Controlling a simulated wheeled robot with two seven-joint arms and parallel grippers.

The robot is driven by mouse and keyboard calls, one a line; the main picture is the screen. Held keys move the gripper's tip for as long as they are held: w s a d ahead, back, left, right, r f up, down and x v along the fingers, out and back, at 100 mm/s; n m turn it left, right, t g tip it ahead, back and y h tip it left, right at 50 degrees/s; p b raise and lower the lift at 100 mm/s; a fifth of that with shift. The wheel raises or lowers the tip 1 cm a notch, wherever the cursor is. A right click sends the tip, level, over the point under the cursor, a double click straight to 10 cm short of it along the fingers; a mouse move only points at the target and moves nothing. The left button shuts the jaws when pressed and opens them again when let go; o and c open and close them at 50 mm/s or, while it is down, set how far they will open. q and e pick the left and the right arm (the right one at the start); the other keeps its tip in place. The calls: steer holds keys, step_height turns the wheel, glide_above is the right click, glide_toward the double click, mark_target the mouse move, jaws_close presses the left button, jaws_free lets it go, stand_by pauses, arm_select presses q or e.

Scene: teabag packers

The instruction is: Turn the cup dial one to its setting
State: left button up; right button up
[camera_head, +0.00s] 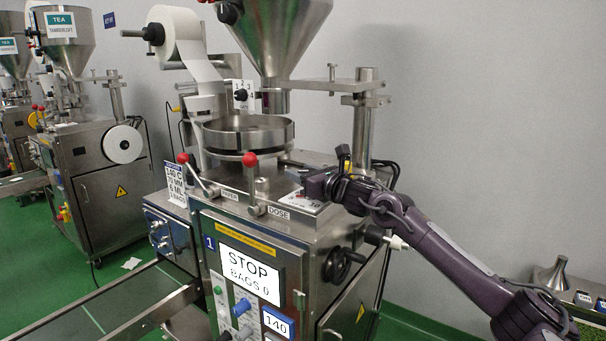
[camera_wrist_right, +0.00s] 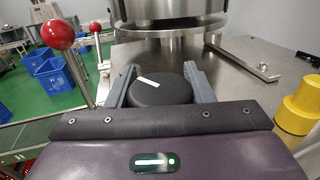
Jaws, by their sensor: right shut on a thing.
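The cup dial (camera_wrist_right: 162,92) is a round black knob with a white pointer line, seen on the machine's steel top in the right wrist view. The pointer line lies aslant, toward the upper left. My right gripper (camera_wrist_right: 160,80) has one grey finger on each side of the knob and is shut on it. In the head view my right gripper (camera_head: 296,172) is over the machine top, and the knob cannot be made out there. A white scale plate (camera_head: 301,202) shows partly below the gripper. My left gripper is not in view.
A red-balled lever (camera_wrist_right: 58,35) stands left of the knob; the DOSE lever (camera_head: 250,160) also has a red ball. The round steel pan (camera_head: 248,135) and hopper (camera_head: 275,35) are behind. A yellow post (camera_wrist_right: 297,108) is at the right. The screen (camera_head: 249,273) reads STOP, BAGS 0.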

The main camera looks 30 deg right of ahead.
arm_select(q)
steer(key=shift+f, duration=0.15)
